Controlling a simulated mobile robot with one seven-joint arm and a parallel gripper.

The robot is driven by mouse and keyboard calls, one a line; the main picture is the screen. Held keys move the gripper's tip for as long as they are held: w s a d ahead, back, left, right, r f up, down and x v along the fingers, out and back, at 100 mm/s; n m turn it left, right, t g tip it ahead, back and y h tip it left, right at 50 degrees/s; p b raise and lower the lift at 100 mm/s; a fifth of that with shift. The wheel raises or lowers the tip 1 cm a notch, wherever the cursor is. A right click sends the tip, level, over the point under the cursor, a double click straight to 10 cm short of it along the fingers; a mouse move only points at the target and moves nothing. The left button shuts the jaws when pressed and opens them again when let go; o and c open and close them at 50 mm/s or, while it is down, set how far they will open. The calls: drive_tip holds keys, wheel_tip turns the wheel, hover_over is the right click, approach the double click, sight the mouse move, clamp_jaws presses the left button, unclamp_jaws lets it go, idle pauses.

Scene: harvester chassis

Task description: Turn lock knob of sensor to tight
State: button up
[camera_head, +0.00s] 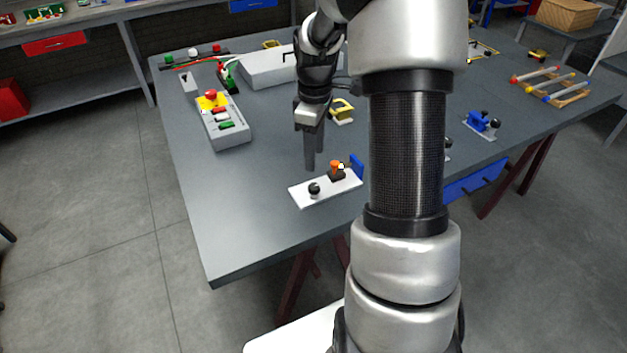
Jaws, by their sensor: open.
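A white plate (305,196) lies near the front edge of the grey table. On it are a black round knob (314,188) at the left and an orange knob (335,166) on a dark base at the right. A small blue part (357,165) stands at the plate's right end. I cannot tell which of these is the sensor's lock knob. My gripper (310,168) points down, open and empty, just behind the plate and left of the orange knob. It appears apart from both knobs. My arm hides the table to the right of the plate.
A grey control box (228,130) with a red button stands at the left. A yellow-handled part (342,110) lies behind my gripper. A blue clamp-like part (482,122) and a rack of coloured tubes (550,84) are at the right. The table's front left is clear.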

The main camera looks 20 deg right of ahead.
sight(315, 186)
wheel_tip(315, 186, down, 10)
drive_tip(key=shift+f, duration=0.25)
drive_tip(key=c, duration=1)
drive_tip(key=shift+c, duration=0.2)
